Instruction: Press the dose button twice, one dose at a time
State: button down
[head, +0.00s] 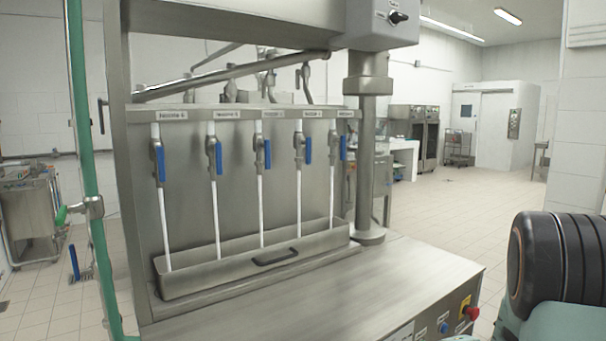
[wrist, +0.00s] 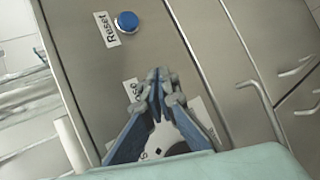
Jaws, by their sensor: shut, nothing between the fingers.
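My gripper (wrist: 158,78) is shut and empty in the wrist view, its fingertips together in front of the steel panel. A label ending in "se" (wrist: 132,90) shows just left of the fingertips, partly covered by the left finger. The dose button itself is not visible; the fingers cover the panel beside that label. I cannot tell whether the fingertips touch it. The blue Reset button (wrist: 127,22) with its label is above the fingertips. In the head view my gripper is out of sight; a blue button (head: 443,327) shows on the machine's front.
The filler's steel deck (head: 400,280) is bare. A trough (head: 200,278) stands under several blue-handled nozzles with white vertical lines running down. A red knob (head: 472,313) is at the deck's right corner. A bent handle (wrist: 262,105) is right of my gripper. A green pole (head: 85,180) stands left.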

jog(key=s+d, duration=0.3)
jog(key=s, duration=0.1)
jog(key=shift+s+d, duration=0.4)
